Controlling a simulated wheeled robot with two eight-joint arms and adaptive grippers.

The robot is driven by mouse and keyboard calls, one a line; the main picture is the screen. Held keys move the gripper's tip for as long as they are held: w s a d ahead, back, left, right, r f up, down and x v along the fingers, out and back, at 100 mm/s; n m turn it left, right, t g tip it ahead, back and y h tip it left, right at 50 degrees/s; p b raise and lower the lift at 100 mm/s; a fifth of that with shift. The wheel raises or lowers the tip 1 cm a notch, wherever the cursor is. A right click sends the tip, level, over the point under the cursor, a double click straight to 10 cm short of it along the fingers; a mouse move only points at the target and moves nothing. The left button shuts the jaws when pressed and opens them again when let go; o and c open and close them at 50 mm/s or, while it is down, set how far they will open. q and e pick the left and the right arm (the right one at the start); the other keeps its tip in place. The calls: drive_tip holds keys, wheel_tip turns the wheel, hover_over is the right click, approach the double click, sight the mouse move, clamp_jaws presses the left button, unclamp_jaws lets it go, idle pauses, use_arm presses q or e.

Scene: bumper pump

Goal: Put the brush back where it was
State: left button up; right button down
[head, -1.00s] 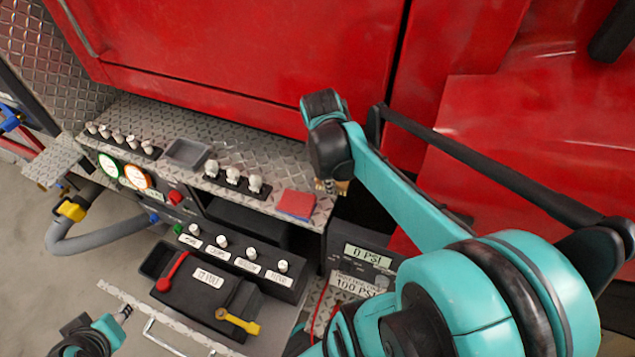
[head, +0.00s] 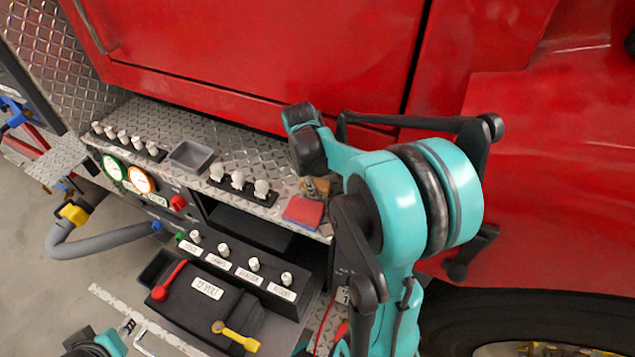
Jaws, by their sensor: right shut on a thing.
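My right gripper (head: 313,187) points down at the right end of the diamond-plate ledge (head: 215,135). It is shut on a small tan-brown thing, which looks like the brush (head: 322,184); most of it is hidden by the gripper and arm. I cannot tell whether the brush touches the ledge. A red pad with a blue underside (head: 303,211) lies on the ledge just in front of it. My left gripper (head: 128,326) is at the bottom left, away from the ledge; its finger state is unclear.
A grey tray (head: 191,156) and white-knobbed levers (head: 238,181) stand on the ledge to the left. Below are a black box (head: 207,290) with red and yellow handles and a row of labelled knobs (head: 240,262). The red truck panel (head: 260,60) rises behind.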

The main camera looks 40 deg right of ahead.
sight(317, 183)
drive_tip(key=shift+f+b, duration=0.4)
drive_tip(key=shift+f, duration=0.15)
drive_tip(key=c, duration=1.1)
unclamp_jaws()
drive_tip(key=shift+r, duration=0.1)
drive_tip(key=shift+o, duration=0.2)
drive_tip(key=r+p, duration=0.1)
drive_tip(key=r, duration=0.1)
drive_tip(key=a+r+p, duration=0.1)
drive_tip(key=r, duration=0.2)
drive_tip(key=r+p, duration=0.2)
drive_tip(key=shift+s+a+r, duration=0.15)
drive_tip(key=shift+s+r, duration=0.15)
drive_tip(key=shift+a+r, duration=0.15)
drive_tip(key=shift+r, duration=0.15)
drive_tip(key=s+a+r+m+t+y, duration=0.1)
drive_tip(key=s+a+m+t, duration=0.2)
drive_tip(key=a, duration=0.6)
drive_tip(key=s+a+r+m+t+y, duration=0.1)
drive_tip(key=s+a+m+t, duration=0.2)
drive_tip(key=a, duration=0.6)
drive_tip(key=shift+s+r+t, duration=0.15)
drive_tip(key=shift+s+t, duration=0.55)
drive_tip(key=shift+s, duration=0.55)
